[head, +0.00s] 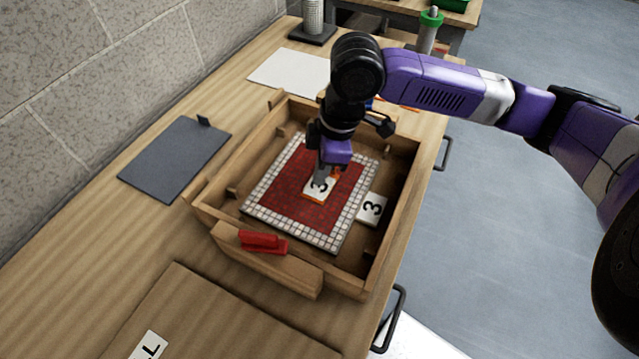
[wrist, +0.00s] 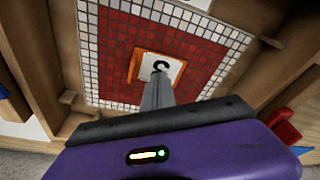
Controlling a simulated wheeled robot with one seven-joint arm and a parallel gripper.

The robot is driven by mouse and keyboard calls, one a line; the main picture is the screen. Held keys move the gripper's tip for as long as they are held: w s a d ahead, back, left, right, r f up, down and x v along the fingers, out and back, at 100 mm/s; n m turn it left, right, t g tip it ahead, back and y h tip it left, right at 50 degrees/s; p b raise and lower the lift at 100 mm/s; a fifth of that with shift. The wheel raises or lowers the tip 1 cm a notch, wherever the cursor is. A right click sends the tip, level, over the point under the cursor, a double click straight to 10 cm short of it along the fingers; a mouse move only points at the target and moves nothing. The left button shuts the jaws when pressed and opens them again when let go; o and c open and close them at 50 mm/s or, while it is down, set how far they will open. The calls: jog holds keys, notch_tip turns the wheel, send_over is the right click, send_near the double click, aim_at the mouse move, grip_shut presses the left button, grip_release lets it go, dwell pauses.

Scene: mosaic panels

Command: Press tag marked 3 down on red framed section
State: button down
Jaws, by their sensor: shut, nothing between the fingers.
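The tag marked 3 (head: 317,190) is a white tile with orange edges, lying on the red section (head: 285,207) of the mosaic panel. A white tiled border (head: 300,235) frames the red section. In the wrist view the tag (wrist: 148,66) lies on the red tiles (wrist: 120,50). My gripper (head: 323,177) points down at the tag with its fingers shut and nothing between them. The fingertips (wrist: 158,80) cover part of the tag. I cannot tell whether they touch it. A second white label marked 3 (head: 372,208) lies right of the panel.
A wooden tray (head: 208,208) surrounds the panel, its raised walls close on all sides. A red clamp-like piece (head: 262,242) sits on the near wall. A grey board (head: 175,158) and a white sheet (head: 290,73) lie outside on the bench.

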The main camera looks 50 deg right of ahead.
jog(key=shift+f+b, duration=0.55)
jog(key=shift+f, duration=0.2)
jog(key=shift+r, duration=0.15)
dwell(0.4)
notch_tip(320, 180, up, 8)
jog(key=p, duration=0.6)
dwell(0.4)
dwell(0.4)
